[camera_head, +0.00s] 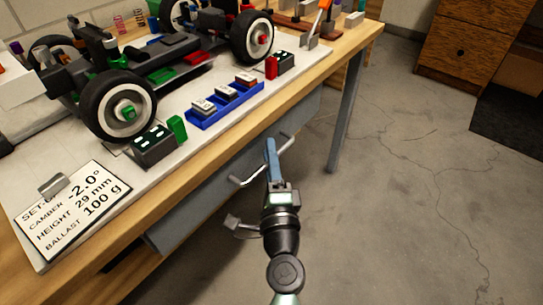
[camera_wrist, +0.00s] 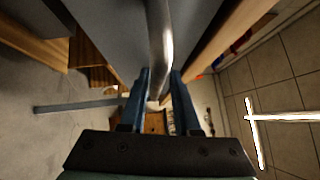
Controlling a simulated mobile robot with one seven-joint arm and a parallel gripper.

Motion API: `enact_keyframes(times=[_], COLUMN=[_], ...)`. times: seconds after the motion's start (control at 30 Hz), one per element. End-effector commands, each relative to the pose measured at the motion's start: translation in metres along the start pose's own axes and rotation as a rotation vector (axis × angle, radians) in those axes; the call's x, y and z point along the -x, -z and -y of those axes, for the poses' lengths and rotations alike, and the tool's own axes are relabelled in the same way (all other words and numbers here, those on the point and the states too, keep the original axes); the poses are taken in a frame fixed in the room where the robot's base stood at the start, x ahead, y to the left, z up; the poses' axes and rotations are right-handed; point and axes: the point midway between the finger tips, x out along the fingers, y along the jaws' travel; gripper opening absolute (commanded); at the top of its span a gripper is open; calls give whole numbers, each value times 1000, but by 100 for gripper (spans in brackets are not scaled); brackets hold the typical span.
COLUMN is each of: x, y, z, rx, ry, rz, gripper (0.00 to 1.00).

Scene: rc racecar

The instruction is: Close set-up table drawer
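The set-up table (camera_head: 300,75) has a wooden edge and a pale top, with a grey drawer (camera_head: 212,198) under its front edge. How far the drawer stands out is hard to judge. A metal bar handle (camera_head: 243,181) is on the drawer front. My gripper (camera_head: 271,150) is at this handle, its blue fingers overlapping the bar. In the wrist view the handle (camera_wrist: 160,40) runs down between the two fingertips of my gripper (camera_wrist: 161,80), with little space on either side. Whether the fingers press on it is unclear.
A racecar chassis (camera_head: 165,50) stands on the tabletop, with a blue weight tray (camera_head: 228,105) and a set-up card (camera_head: 75,215) near the edge. A grey table leg (camera_head: 345,110) is right of the drawer. A wooden cabinet (camera_head: 465,45) is farther off; the concrete floor between is clear.

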Motion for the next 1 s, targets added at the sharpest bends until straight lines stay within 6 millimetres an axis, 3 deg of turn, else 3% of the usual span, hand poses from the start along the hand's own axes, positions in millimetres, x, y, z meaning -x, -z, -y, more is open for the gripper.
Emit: enact_keyframes(times=[0.63,0.77,1.0], x=[7,24,70], y=[-2,-1,1], z=[-8,-8,-7], rx=[-3,-3,-3], ry=[-14,-13,-9], rz=[5,2,-2], gripper=[44,44,44])
